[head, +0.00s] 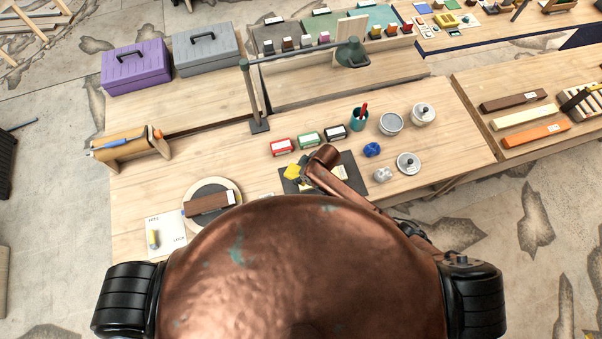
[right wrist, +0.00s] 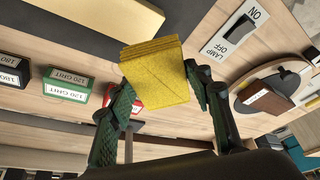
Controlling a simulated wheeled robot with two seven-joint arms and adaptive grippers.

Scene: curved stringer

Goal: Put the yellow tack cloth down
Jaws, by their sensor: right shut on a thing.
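The yellow tack cloth (head: 293,172) is a folded square pad, seen in the head view near the left edge of the dark mat (head: 352,183). In the right wrist view the yellow tack cloth (right wrist: 156,80) sits between the two dark green fingers. My right gripper (head: 304,171) is shut on it; the right wrist view shows the gripper (right wrist: 163,100) with a finger on each side. The cloth appears held above the worktop; its exact height is hard to tell. My left gripper is not in view.
Red (head: 281,147), green (head: 309,138) and black (head: 336,132) grit boxes stand behind the mat. A turntable (head: 233,190) with a brown block is at left. Blue (head: 372,149) and white (head: 383,174) crumpled cloths lie right. A lamp post (head: 254,100) stands behind.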

